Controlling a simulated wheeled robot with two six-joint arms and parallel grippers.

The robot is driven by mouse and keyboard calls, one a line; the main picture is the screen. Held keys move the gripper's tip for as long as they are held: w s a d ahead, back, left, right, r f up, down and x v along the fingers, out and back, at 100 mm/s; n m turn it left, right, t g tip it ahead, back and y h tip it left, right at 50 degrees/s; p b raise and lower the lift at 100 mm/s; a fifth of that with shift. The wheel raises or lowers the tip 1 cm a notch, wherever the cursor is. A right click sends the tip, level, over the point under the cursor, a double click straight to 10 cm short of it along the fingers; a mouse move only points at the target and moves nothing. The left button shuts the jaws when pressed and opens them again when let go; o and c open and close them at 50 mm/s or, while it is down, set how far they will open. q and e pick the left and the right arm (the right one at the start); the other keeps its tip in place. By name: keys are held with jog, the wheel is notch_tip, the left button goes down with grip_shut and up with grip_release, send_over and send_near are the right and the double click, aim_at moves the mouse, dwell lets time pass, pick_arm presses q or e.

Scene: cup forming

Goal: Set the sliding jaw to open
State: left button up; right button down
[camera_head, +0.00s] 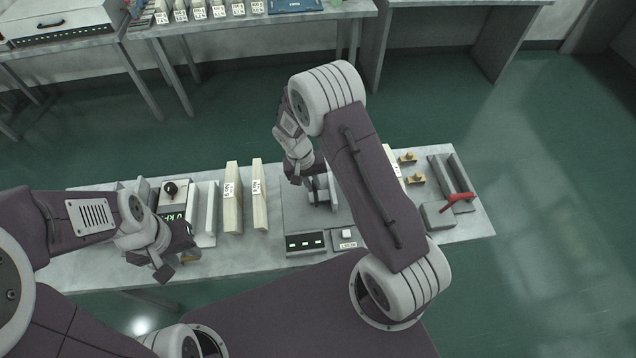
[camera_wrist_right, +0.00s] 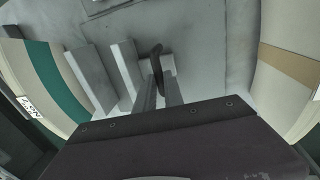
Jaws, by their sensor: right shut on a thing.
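A grey fixture plate (camera_head: 296,212) lies mid-bench, with pale upright jaw blocks (camera_head: 333,192) on it, partly hidden by my right arm. In the right wrist view two parallel grey blocks (camera_wrist_right: 125,68) stand on the plate, left of my fingers. My right gripper (camera_head: 308,178) is low over the fixture. In the right wrist view (camera_wrist_right: 160,88) it is shut on a dark upright handle (camera_wrist_right: 156,58) by a small pale block. I cannot tell which block slides. My left gripper (camera_head: 177,257) is over the bench's front left, fingers apart and empty.
A red-handled clamp (camera_head: 458,200) lies at the right. A device with a black knob (camera_head: 171,188) is near my left gripper.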

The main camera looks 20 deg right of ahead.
jog(key=c, duration=1.5)
grip_release()
jog(key=shift+w+a, duration=0.1)
jog(key=shift+a, duration=0.15)
jog(key=shift+o, duration=0.2)
jog(key=shift+a+r, duration=0.1)
jog(key=shift+r, duration=0.2)
notch_tip(320, 180, up, 8)
jog(key=a, duration=0.1)
jog(key=shift+w+a+r+b, duration=0.15)
jog(key=shift+a+r+b, duration=0.05)
jog(key=shift+a+b, duration=0.2)
jog(key=shift+d, duration=0.1)
